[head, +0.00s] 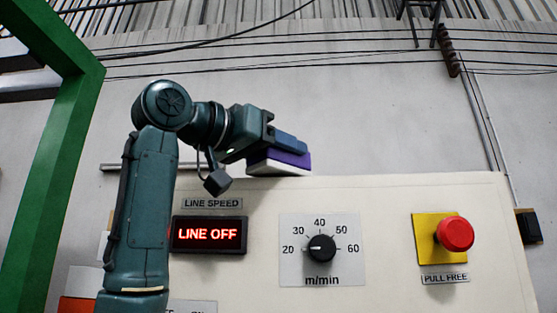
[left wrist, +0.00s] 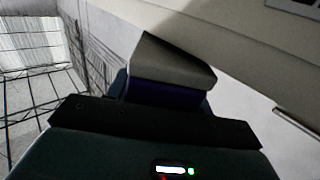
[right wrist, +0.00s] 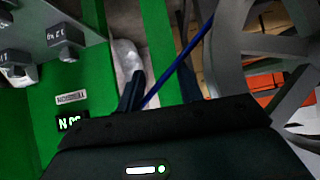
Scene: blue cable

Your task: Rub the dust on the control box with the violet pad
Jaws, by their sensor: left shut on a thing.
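The violet pad (head: 285,158), with a pale grey lower layer, is held in my left gripper (head: 288,143) at the top edge of the control box (head: 385,200). In the left wrist view the pad (left wrist: 168,93) sits between the fingers, its grey face turned towards the box's pale surface (left wrist: 235,25). I cannot tell whether it touches the box. No dust can be made out clearly on the box front; its top surface is not visible in the head view. My right gripper (right wrist: 162,82) shows only in its wrist view, fingers apart.
The box front carries a LINE OFF display (head: 208,234), a dial (head: 321,248) and a red stop button (head: 455,233). A green post (head: 55,170) stands at left. A blue cable (right wrist: 180,68) runs across the right wrist view near a grey wheel (right wrist: 225,65).

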